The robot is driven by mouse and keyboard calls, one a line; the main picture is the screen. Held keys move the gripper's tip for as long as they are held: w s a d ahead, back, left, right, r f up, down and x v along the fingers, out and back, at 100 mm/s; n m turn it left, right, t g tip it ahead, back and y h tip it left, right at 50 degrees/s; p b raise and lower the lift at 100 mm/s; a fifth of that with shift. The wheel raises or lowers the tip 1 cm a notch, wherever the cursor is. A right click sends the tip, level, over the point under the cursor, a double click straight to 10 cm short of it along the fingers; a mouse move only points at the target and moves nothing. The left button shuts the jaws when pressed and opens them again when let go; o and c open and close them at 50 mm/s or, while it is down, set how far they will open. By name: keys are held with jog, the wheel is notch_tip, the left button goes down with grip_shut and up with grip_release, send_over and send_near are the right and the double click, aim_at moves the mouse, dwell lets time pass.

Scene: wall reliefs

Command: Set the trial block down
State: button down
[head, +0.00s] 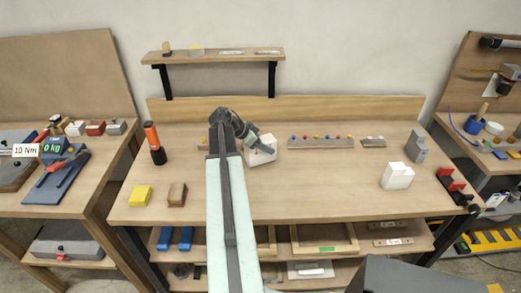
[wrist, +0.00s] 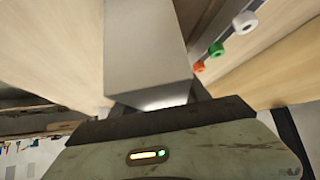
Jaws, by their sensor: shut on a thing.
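My gripper (head: 254,139) is shut on a white block (head: 262,153) over the back middle of the workbench (head: 320,190). In the wrist view the block is a plain pale grey-white box (wrist: 148,45) that sticks out from between the dark jaws (wrist: 155,105). I cannot tell whether its underside touches the bench top. A second white block (head: 397,177), with a step in its top, stands apart at the right of the bench.
A rail with coloured pegs (head: 320,142) lies just right of the held block. An orange-and-black bottle (head: 154,143), a yellow block (head: 140,196) and a brown block (head: 177,194) stand at left. A grey block (head: 417,149) and a red-and-black fixture (head: 455,187) are at right. The bench's front middle is clear.

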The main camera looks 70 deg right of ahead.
jog(key=shift+w+a+f, duration=0.15)
jog(key=shift+w+f, duration=0.1)
jog(key=shift+w, duration=0.15)
jog(key=shift+f, duration=0.15)
jog(key=c, duration=0.5)
grip_release()
jog(key=shift+r+p, duration=0.25)
jog(key=shift+p, duration=0.05)
jog(key=p+v, duration=0.8)
jog(key=v, duration=0.4)
